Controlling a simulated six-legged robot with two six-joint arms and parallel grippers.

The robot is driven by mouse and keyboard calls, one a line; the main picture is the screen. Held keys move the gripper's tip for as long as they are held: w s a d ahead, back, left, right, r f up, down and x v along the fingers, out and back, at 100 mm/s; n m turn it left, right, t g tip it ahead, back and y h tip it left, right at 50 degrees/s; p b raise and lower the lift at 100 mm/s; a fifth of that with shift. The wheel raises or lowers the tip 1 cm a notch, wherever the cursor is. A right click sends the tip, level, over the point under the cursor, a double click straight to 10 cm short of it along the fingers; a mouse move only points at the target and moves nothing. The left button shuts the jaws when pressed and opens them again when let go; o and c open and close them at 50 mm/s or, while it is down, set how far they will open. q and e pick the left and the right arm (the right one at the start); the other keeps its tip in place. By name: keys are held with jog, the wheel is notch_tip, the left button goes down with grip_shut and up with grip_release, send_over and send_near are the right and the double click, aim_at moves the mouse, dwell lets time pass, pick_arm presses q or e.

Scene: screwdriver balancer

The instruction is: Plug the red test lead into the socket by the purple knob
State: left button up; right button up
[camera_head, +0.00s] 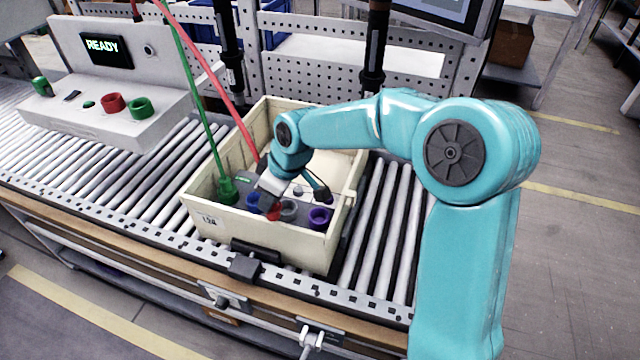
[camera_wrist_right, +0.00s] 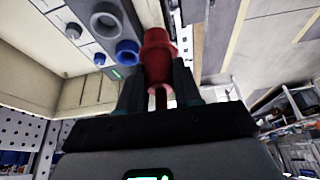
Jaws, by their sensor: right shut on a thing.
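My right gripper (camera_head: 271,199) is low over the grey panel (camera_head: 239,182) inside the cream crate. It is shut on the red test lead's plug (camera_head: 274,213), which appears between the blue ring (camera_head: 253,201) and the grey ring (camera_head: 288,208). In the right wrist view the red plug (camera_wrist_right: 157,55) is between the two dark fingers (camera_wrist_right: 157,86), beside the blue ring (camera_wrist_right: 127,52). The purple knob (camera_head: 320,217) is at the panel's right end, right of the plug. I cannot tell whether the plug touches the panel. My left gripper is not in view.
The cream crate (camera_head: 207,222) stands on a roller conveyor (camera_head: 385,215), its walls close around the gripper. A green lead (camera_head: 205,125) runs to a green plug (camera_head: 228,190) at the panel's left end. The red lead (camera_head: 225,97) hangs from above. A READY console (camera_head: 107,75) stands left.

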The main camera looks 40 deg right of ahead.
jog(key=s+d+f+n+b, duration=0.1)
jog(key=d+f+b, duration=0.1)
jog(key=d, duration=0.4)
jog(key=s+d+f+n+y+b, duration=0.1)
jog(key=d+f+b, duration=0.1)
jog(key=d+f, duration=0.2)
jog(key=shift+s+d+f+n+g, duration=0.3)
jog(key=shift+d+n, duration=0.1)
jog(key=shift+d, duration=0.5)
jog(key=shift+b, duration=0.4)
jog(key=shift+f, duration=0.2)
jog(key=shift+f+b, duration=0.45)
jog(key=shift+b, duration=0.2)
jog(key=shift+f+b, duration=0.65)
jog(key=shift+f, duration=0.05)
jog(key=shift+f+b, duration=0.3)
jog(key=shift+f, duration=0.05)
